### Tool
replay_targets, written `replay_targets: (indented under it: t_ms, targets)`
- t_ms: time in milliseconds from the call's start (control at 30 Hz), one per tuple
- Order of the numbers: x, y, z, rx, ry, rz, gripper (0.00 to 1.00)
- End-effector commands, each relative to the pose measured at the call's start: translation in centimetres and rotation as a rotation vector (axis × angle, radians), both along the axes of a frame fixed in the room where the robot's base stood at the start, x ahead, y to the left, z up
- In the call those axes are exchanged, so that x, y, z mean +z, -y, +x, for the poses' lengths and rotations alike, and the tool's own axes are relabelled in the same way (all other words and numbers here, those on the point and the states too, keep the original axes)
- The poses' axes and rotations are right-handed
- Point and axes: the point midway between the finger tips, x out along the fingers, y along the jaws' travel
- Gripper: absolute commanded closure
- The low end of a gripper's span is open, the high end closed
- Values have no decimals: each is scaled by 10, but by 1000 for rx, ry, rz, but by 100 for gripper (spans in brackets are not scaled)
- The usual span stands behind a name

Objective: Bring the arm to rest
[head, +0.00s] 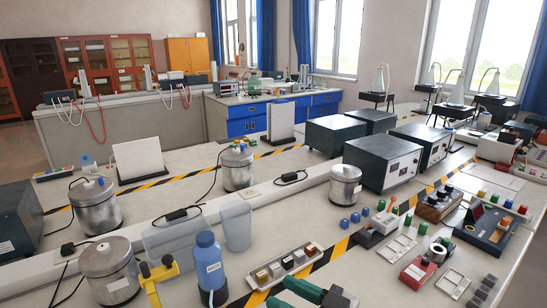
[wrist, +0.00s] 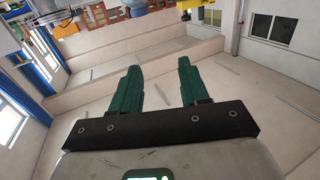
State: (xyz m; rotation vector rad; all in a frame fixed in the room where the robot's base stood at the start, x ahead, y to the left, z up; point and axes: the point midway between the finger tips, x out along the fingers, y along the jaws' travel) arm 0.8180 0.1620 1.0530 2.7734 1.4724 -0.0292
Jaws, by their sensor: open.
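My gripper (wrist: 157,78) shows in the wrist view with its two green fingers spread apart and nothing between them. In the head view, green parts of my gripper (head: 285,291) show at the bottom edge, in front of the long tray of small blocks (head: 262,278). Most of my arm is out of view. I cannot tell the exact height of the gripper above the bench.
A blue bottle (head: 209,262) and a yellow clamp (head: 158,270) stand left of the gripper. Small parts and a red device (head: 418,272) crowd the right side.

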Motion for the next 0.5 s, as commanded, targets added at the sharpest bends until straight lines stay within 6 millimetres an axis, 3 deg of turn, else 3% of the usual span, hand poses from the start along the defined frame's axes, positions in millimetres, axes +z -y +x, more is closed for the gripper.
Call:
replay_targets:
  t_ms: [267,500]
  targets:
    - [-39,22,-11,-63,-129,-89,55]
    - [-89,57,-31,-171,-314,-207,55]
